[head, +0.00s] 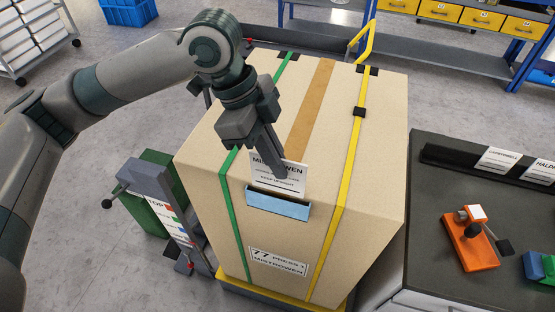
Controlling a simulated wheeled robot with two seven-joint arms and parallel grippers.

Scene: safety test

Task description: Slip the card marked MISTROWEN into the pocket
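The white card marked MISTROWEN (293,181) is upright at the front face of a large tan carton (205,160). My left gripper (277,163) is shut on its upper part and covers some of the print. The light blue pocket (278,205) is fixed to the front face, just below the card. The card's lower edge is at the pocket's mouth; I cannot tell whether it is inside or just in front or above. A printed label (278,262) is lower on the same face. My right gripper is not in view.
A green strap (232,210) and a yellow strap (335,215) run down the carton on either side of the pocket. On the right bench are a black rail (450,160) with other cards (498,160), an orange device (470,245) and a blue block (540,268).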

